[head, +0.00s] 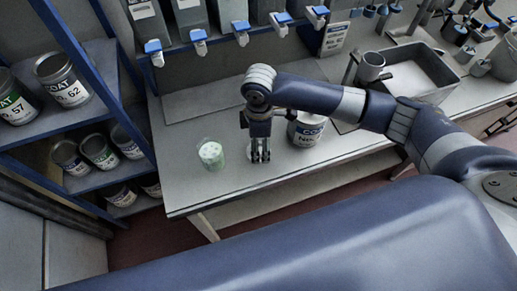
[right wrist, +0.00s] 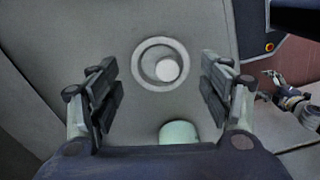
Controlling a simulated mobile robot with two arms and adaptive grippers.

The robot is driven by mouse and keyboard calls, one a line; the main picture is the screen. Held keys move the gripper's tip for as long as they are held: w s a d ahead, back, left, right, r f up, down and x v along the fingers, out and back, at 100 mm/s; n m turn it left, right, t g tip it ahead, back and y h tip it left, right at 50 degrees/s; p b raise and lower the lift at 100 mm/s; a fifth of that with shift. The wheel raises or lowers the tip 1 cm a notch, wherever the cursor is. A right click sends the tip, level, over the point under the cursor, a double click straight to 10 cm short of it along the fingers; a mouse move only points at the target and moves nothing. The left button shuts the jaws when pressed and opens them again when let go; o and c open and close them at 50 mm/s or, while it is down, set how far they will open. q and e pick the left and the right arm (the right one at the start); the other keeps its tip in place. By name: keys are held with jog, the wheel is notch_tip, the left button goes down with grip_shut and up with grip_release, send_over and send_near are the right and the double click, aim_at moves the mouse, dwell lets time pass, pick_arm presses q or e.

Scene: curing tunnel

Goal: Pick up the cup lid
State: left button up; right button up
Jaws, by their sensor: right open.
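The cup lid (right wrist: 145,69), a pale grey ring with a white round part inside, lies flat on the bench between my fingers in the right wrist view. In the head view my right gripper hides most of it; a pale edge (head: 249,152) shows at the fingers' left. My right gripper (head: 261,157) points down over the lid. In the right wrist view its two fingers (right wrist: 158,62) are apart, one on each side of the lid, with nothing held. A pale green cup (head: 210,155) stands left of the gripper; it also shows in the right wrist view (right wrist: 180,132).
A labelled paint can (head: 305,131) stands close to the right of my gripper. A blue-framed shelf with cans (head: 70,88) is at the left. Blue-handled taps (head: 240,32) line the back. A grey basin (head: 437,93) sits at the right. The bench front is clear.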

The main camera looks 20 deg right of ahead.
jog(key=shift+f, duration=1.5)
jog(key=c, duration=0.5)
jog(key=shift+r, duration=0.1)
jog(key=shift+c, duration=0.2)
